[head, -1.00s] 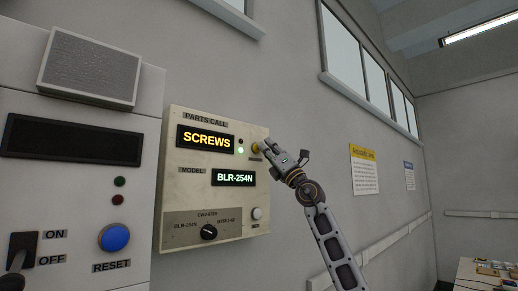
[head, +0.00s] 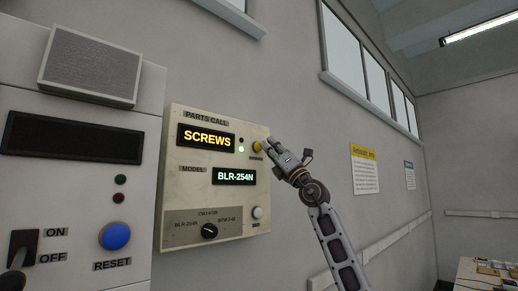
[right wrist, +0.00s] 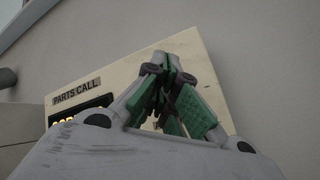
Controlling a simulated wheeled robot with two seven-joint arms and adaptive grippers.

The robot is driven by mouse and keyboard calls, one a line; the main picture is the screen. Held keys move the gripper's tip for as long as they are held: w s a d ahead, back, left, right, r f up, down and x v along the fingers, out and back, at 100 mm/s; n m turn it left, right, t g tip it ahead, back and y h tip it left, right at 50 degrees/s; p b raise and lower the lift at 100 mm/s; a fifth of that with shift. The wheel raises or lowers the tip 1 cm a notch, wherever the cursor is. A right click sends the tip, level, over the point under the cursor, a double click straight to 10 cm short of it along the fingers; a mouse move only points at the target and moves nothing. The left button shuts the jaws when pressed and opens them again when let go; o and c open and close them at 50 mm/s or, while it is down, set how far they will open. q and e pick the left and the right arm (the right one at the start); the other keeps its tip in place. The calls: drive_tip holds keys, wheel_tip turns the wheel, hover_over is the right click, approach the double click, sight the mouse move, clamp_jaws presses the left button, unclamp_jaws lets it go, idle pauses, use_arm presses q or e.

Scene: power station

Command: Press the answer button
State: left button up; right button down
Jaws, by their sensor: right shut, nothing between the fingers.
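The parts call panel (head: 190,165) is a cream box on the wall, and its upper part also shows in the right wrist view (right wrist: 187,45). Its upper display (head: 206,139) reads SCREWS and its lower display (head: 234,177) reads BLR-254N. A yellow button (head: 257,146) sits at the panel's upper right; its label is too small to read. My right gripper (head: 264,148) is shut and empty, with its fingertips right beside the yellow button. I cannot tell whether they touch it. In the right wrist view the closed fingers (right wrist: 172,70) hide the button. My left gripper is not in view.
The panel also has a green lit lamp (head: 241,149), a white button (head: 257,212) and a black selector knob (head: 209,231). A grey cabinet with a blue reset button (head: 115,237) and an on/off switch (head: 20,250) stands at left. Wall right of the panel is mostly bare.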

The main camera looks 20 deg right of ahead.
drive_tip(key=shift+s+d, duration=0.1)
drive_tip(key=shift+s, duration=0.1)
idle(0.3)
drive_tip(key=s, duration=0.1)
drive_tip(key=s+d+b, duration=0.1)
drive_tip(key=s, duration=0.2)
drive_tip(key=shift+s+d, duration=0.35)
idle(0.3)
drive_tip(key=shift+a, duration=0.1)
idle(0.7)
